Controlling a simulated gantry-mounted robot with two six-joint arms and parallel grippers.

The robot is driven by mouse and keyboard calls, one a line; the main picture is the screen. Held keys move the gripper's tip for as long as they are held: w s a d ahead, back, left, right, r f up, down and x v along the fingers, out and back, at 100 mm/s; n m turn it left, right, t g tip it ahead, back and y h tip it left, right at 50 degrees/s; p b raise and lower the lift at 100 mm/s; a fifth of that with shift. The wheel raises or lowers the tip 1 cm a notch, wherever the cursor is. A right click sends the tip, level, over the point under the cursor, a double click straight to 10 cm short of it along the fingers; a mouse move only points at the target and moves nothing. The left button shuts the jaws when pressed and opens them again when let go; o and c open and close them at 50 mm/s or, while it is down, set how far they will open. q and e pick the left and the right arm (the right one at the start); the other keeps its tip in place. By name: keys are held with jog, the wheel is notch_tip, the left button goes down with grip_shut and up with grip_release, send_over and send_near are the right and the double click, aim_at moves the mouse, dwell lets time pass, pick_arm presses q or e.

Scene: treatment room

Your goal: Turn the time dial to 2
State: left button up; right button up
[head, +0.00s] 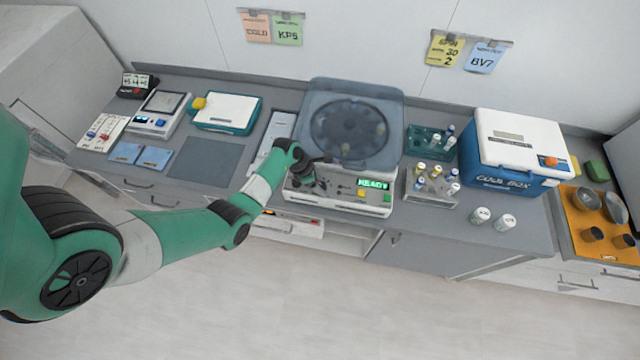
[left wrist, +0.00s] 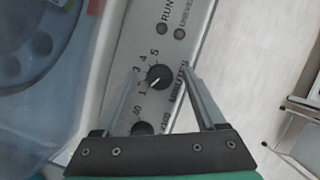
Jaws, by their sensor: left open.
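The time dial (left wrist: 158,77) is a small black knob on the centrifuge's front panel, labelled MINUTES in the left wrist view. Its white mark points down-left, toward the printed 1; the 2 is not readable beside my left finger. My left gripper (left wrist: 162,72) is open, with one finger on each side of the dial; I cannot tell whether they touch it. In the head view my left gripper (head: 309,174) is over the left part of the panel and hides the dial. The centrifuge (head: 340,197) shows a green READY display. My right gripper is not in view.
A second black knob (left wrist: 141,129) is close below the dial, between the fingers' bases. The raised clear lid (head: 395,108) stands behind the panel. A tube rack (head: 432,187) is right of the centrifuge. A yellow card (head: 444,50) on the wall reads SPIN 30 2.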

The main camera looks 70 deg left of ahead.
pick_arm(q)
grip_shut()
dwell(0.3)
jog(key=shift+a+m+h, duration=0.15)
jog(key=shift+m+h, duration=0.35)
jog(key=shift+m, duration=0.8)
jog(key=shift+w+m+g+h+b, duration=0.1)
jog(key=shift+m+g+h+b, duration=0.5)
jog(key=shift+m, duration=0.9)
